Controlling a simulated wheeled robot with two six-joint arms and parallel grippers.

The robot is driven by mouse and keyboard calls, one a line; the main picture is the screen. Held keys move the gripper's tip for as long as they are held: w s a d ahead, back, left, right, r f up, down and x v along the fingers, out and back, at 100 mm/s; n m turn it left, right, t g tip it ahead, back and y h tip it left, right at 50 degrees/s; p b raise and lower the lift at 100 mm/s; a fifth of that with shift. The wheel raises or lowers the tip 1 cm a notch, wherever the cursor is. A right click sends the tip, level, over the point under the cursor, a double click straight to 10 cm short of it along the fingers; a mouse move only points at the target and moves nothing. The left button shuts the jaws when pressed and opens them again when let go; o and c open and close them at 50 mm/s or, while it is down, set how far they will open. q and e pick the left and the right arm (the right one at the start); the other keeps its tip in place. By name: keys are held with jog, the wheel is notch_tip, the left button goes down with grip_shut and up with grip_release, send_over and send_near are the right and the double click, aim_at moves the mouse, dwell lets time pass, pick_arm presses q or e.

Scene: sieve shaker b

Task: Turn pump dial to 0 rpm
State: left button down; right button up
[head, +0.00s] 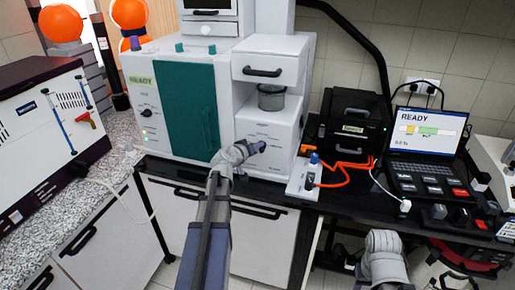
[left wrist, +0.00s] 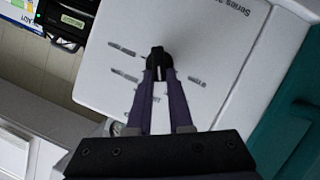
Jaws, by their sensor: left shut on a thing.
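The pump dial (left wrist: 159,57) is a small black knob with a white mark, on a white panel with small printed labels around it. In the left wrist view the white mark points down toward my gripper. The purple fingers of my left gripper (left wrist: 160,78) are shut on the dial, one on each side. In the head view my left gripper (head: 256,147) is at the front of the white pump unit (head: 270,128), and the dial is hidden behind it. The label text is too small to read. My right gripper is not in view; part of my right arm shows at the lower right.
A white and teal instrument (head: 185,100) stands left of the pump unit. A small white box with a blue-capped bottle (head: 314,160) and an orange tube sit to the right, before a black box (head: 353,128). A laptop (head: 428,130) reads READY. Granite worktop (head: 110,160) lies left.

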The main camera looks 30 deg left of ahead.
pick_arm(q)
jog(key=shift+a+f+n+t+h+b, duration=0.2)
jog(key=shift+f+n+t+h+b, duration=0.3)
jog(key=shift+n+b, duration=1.05)
jog(key=shift+a+f+n+t+h+b, duration=0.2)
jog(key=shift+n+t+h+b, duration=0.5)
jog(key=shift+n+b, duration=0.85)
jog(key=shift+a+f+n+t+h+b, duration=0.25)
jog(key=shift+n+t+h+b, duration=0.35)
jog(key=shift+n+b, duration=0.9)
jog(key=shift+n, duration=0.3)
jog(key=c, duration=1)
grip_release()
jog(key=shift+d, duration=0.1)
jog(key=shift+o, duration=0.9)
jog(key=s+a, duration=0.1)
jog(key=s, duration=0.6)
jog(key=shift+s, duration=0.25)
